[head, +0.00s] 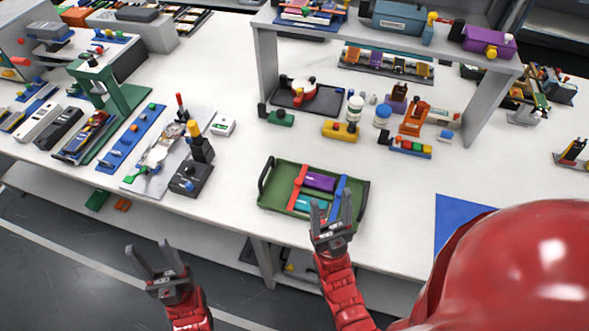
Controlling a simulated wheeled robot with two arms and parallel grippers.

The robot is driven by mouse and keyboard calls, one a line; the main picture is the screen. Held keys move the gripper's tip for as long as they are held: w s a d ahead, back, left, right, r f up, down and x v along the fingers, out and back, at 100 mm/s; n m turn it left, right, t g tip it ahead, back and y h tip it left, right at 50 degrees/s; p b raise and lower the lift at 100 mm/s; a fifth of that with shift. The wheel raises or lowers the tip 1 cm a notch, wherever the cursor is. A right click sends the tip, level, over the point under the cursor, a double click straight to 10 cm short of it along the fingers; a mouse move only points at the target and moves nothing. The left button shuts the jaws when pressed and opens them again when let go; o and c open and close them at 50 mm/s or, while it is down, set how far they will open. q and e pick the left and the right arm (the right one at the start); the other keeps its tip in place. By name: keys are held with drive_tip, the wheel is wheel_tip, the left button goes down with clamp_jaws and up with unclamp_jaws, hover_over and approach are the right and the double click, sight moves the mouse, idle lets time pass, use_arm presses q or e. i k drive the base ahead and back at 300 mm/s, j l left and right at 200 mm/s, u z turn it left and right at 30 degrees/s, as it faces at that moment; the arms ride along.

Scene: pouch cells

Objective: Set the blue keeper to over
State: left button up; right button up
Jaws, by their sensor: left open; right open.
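A green tray (266,201) with dark handles lies on the white table. In it, a purple block (319,182) and a teal block (304,204) lie one behind the other. A red bar (298,182) runs along their left side. The blue keeper (342,181), a blue bar, is at their right side, partly hidden by my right gripper; I cannot tell whether it lies over the blocks' ends or beside them. My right gripper (331,198) is open above the tray's front right part; contact cannot be told. My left gripper (148,246) is open and empty, in front of the table edge.
A grey shelf (265,70) stands behind the tray, with jars, a yellow block (341,131) and small fixtures under it. A black fixture (191,178) with a yellow-topped post stands left of the tray. A blue mat (458,222) lies at right.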

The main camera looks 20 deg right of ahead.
sight(337, 193)
drive_tip(key=z, duration=0.9)
